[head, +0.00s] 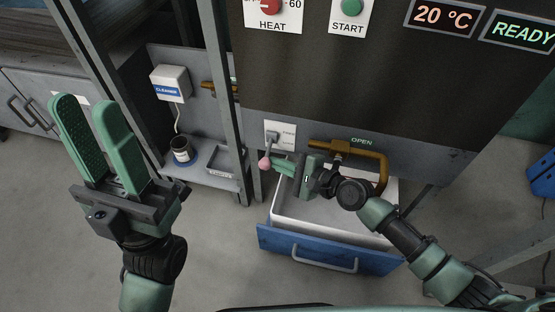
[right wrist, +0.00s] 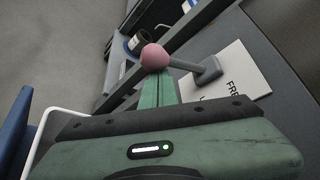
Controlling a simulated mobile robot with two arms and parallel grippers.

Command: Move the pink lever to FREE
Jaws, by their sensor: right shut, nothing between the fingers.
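The pink lever knob (head: 265,163) hangs on a grey arm below a small white label plate (head: 281,136) on the machine's lower front. In the right wrist view the pink knob (right wrist: 154,56) is just past my fingertips, and its grey arm runs right to a mount on the plate (right wrist: 232,82), where "FRE" is partly readable. My right gripper (head: 277,167) is shut and empty, its tips at the knob; whether they touch it I cannot tell. My left gripper (head: 85,115) is open and empty, raised at the left, away from the lever.
A brown pipe handle (head: 383,165) marked OPEN is behind my right arm. A blue-fronted drawer (head: 330,250) stands pulled out below. A grey post (head: 225,80) is left of the lever. A white cleaner box (head: 170,83) and a dark jar (head: 182,150) are further left.

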